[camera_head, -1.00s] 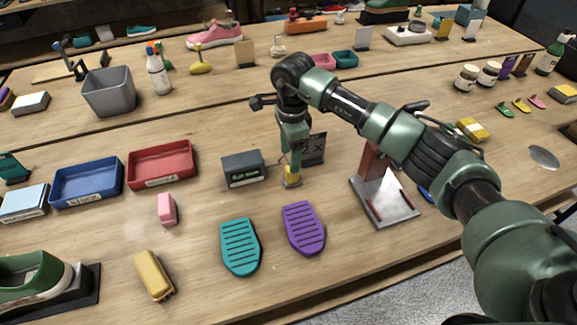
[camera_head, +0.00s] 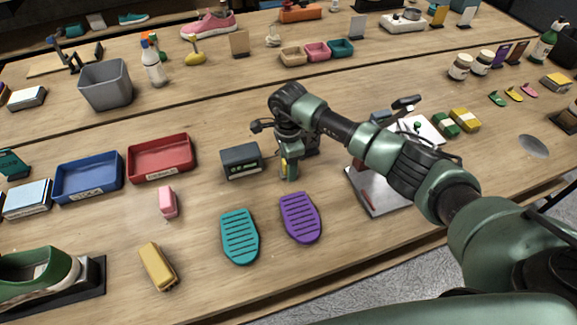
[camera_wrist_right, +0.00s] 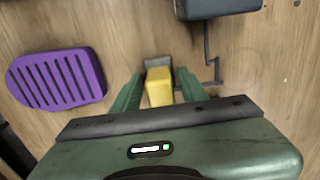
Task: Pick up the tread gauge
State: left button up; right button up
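The tread gauge appears to be the small yellow block with a grey end (camera_wrist_right: 159,88), which stands on the table. In the head view only a yellow sliver of it (camera_head: 284,167) shows beside my right gripper (camera_head: 290,172). In the right wrist view, the green fingers of my right gripper (camera_wrist_right: 159,90) are apart, one on each side of the yellow block. Narrow gaps seem to show between the fingers and the block. The lower part of the gauge is hidden. My left gripper is not in view.
A dark box (camera_head: 241,161) stands just left of the gripper. Purple (camera_head: 300,217) and teal (camera_head: 239,236) ribbed pads lie in front. A metal stand plate (camera_head: 378,196) is at right, under my arm. Red (camera_head: 160,160) and blue (camera_head: 88,178) trays are further left.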

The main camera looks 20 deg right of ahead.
grip_shut()
notch_tip(320, 180, up, 20)
jog(key=b, duration=0.4)
jog(key=shift+b, duration=0.35)
